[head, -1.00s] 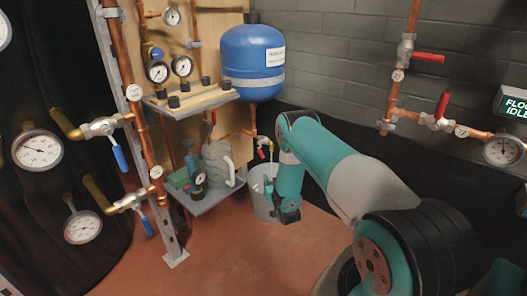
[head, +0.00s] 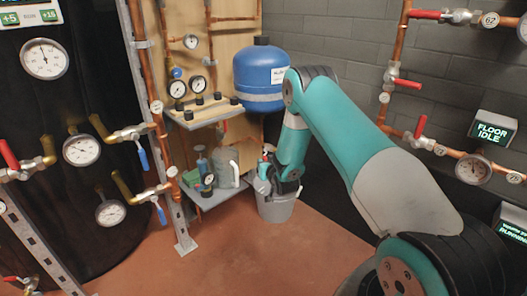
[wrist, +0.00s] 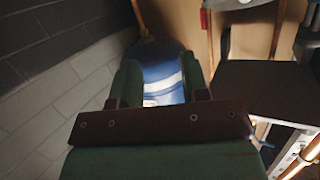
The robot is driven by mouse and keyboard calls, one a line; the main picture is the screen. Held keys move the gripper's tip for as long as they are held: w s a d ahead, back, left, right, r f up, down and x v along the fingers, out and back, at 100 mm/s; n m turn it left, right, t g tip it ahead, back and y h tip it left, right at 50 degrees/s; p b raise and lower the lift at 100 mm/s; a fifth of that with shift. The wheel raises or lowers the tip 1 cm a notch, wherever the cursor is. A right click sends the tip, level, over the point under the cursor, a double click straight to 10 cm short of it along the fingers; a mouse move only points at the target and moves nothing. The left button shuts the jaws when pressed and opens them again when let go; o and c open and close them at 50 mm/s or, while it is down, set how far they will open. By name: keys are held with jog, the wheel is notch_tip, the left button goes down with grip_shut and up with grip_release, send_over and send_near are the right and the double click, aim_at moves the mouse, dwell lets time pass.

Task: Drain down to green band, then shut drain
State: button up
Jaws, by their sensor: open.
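A red-handled drain tap (head: 265,156) is at the lower right of the wooden board, mostly hidden behind my gripper. A grey bucket (head: 274,210) stands on the floor below it. My gripper (head: 287,186) points down over the bucket's rim in the head view. In the wrist view my gripper (wrist: 162,72) is open, with nothing between its fingers; the blue vessel (wrist: 160,85) shows beyond them. The vessel also hangs on the board in the head view (head: 262,75). Two round gauges (head: 178,89) (head: 197,85) sit left of it; their needles and any green band are too small to read.
A low shelf (head: 210,197) left of the bucket holds a grey jug (head: 226,168) and small items. Pipes with blue-handled valves (head: 143,160) and a dark tank (head: 60,190) fill the left. Red-handled valves (head: 408,83) line the right wall. The front floor is clear.

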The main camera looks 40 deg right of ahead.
jog(key=shift+g+y, duration=0.3)
jog(key=shift+y, duration=0.1)
jog(key=shift+w+a+r+p, duration=0.1)
jog(key=shift+a+r+p, duration=0.4)
jog(key=shift+r, duration=0.65)
jog(key=shift+w+a+r+p, duration=0.1)
jog(key=shift+a+r+p, duration=0.1)
jog(key=shift+a+r, duration=0.7)
jog(key=shift+d+r, duration=0.2)
